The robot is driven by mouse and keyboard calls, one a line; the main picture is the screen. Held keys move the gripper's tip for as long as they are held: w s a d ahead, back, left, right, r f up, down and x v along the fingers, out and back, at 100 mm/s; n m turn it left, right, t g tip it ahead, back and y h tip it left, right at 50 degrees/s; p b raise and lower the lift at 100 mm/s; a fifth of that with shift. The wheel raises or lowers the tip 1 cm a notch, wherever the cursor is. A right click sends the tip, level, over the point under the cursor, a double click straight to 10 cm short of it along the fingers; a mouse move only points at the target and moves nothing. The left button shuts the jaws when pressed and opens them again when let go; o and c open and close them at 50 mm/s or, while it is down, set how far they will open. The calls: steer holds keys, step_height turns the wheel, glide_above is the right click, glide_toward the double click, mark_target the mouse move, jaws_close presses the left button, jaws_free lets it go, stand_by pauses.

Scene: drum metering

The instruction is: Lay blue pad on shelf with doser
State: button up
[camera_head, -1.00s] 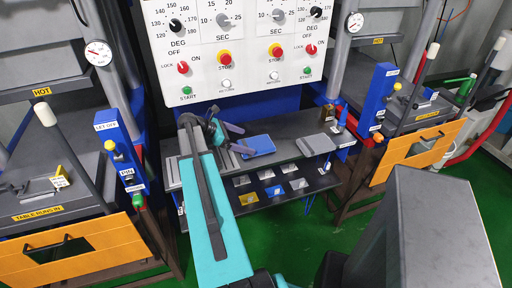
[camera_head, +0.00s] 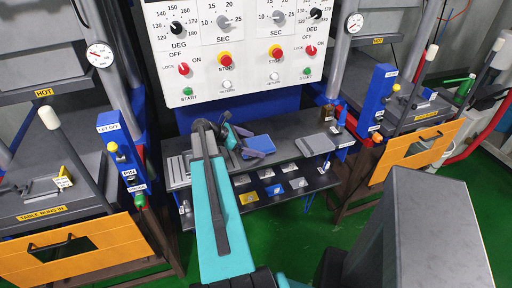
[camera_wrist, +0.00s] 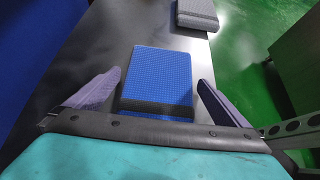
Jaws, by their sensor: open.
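The blue pad (camera_head: 258,146) lies flat on the upper grey shelf (camera_head: 290,149) below the control panel. In the wrist view the blue pad (camera_wrist: 158,78) has a dotted top and lies between the two spread fingers, with a gap on either side. Its near edge is dark and close to the wrist. My gripper (camera_head: 248,142) is open and empty at the pad, and it also shows in the wrist view (camera_wrist: 160,92). I cannot make out a doser for certain.
A grey block (camera_head: 315,144) lies on the upper shelf to the right of the pad. Presses with orange fronts (camera_head: 80,245) stand on both sides. The green floor is clear in front.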

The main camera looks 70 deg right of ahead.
mark_target(253, 146)
steer(key=c, duration=1.1)
steer(key=shift+r, duration=0.25)
steer(key=shift+r+b, duration=0.5)
steer(key=shift+r, duration=0.35)
steer(key=shift+s+a+r+b, duration=0.15)
steer(key=shift+a+r+b, duration=0.15)
steer(key=shift+r, duration=0.35)
steer(key=s+a+r+b, duration=0.1)
steer(key=s+a, duration=0.4)
steer(key=a, duration=0.6)
steer(key=shift+s+a+r, duration=0.2)
steer(key=shift+a+r, duration=0.05)
steer(key=shift+r, duration=0.1)
